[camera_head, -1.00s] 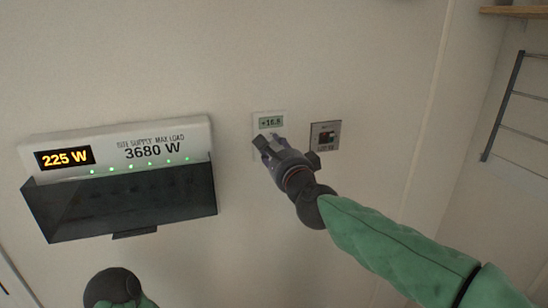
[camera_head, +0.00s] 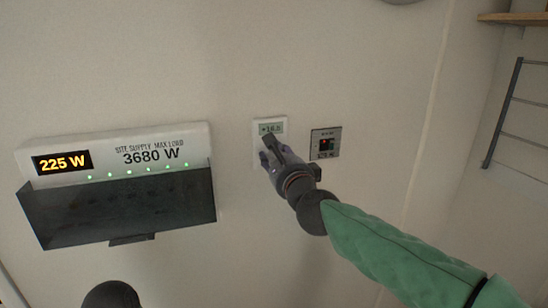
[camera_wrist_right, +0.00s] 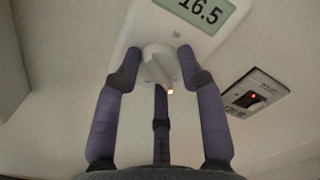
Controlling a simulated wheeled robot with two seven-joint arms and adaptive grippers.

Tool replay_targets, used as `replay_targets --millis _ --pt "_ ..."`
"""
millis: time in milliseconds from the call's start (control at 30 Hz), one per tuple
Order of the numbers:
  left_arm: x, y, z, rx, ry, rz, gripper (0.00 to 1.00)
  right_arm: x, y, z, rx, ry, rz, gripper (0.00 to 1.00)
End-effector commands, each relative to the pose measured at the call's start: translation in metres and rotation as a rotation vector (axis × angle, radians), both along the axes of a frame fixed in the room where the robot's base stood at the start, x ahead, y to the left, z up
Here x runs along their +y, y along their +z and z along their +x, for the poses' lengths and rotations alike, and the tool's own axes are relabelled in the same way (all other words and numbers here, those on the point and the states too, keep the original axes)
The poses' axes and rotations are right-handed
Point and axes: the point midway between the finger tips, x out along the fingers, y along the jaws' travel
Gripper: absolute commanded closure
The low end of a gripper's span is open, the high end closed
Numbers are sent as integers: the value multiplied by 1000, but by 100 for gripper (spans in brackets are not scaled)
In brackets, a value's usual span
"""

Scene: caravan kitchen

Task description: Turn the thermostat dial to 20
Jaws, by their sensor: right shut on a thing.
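The thermostat (camera_head: 270,122) is a white wall unit with a small display, partly hidden behind my right gripper (camera_head: 268,150) in the head view. In the right wrist view the thermostat (camera_wrist_right: 138,22) shows a display (camera_wrist_right: 200,12) that reads 16.5. Its white dial (camera_wrist_right: 157,66) sits below the display, between the fingers of my right gripper (camera_wrist_right: 160,68). The right gripper is shut on the dial, with a finger on each side. A small light patch shows at the dial's lower edge. My left gripper is not in view; only a dark part of my left arm shows at the bottom.
A switch panel (camera_head: 325,143) with a red light is on the wall just right of the thermostat, close to my right wrist. A supply display box (camera_head: 110,155) reading 225 W and 3680 W, with a dark tray (camera_head: 120,208), juts out at left. A wire rack (camera_head: 518,110) is far right.

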Motion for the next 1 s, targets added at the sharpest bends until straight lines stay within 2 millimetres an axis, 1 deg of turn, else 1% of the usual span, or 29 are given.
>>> replay_targets --millis 33,100,433,567,667,767,1000 --pt "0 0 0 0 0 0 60 -5 -1 2 0 -12 2 52" --pt "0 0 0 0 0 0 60 -4 -1 2 0 -10 1 36" --pt "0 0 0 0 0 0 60 -1 -2 0 2 -3 -1 36" --pt "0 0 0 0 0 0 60 -3 0 -7 0 -2 0 36" --pt "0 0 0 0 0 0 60 -7 0 -18 0 -2 0 36" --pt "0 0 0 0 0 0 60 -12 0 -33 0 -3 1 36" --pt "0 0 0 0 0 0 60 -27 0 -76 0 -4 2 36"
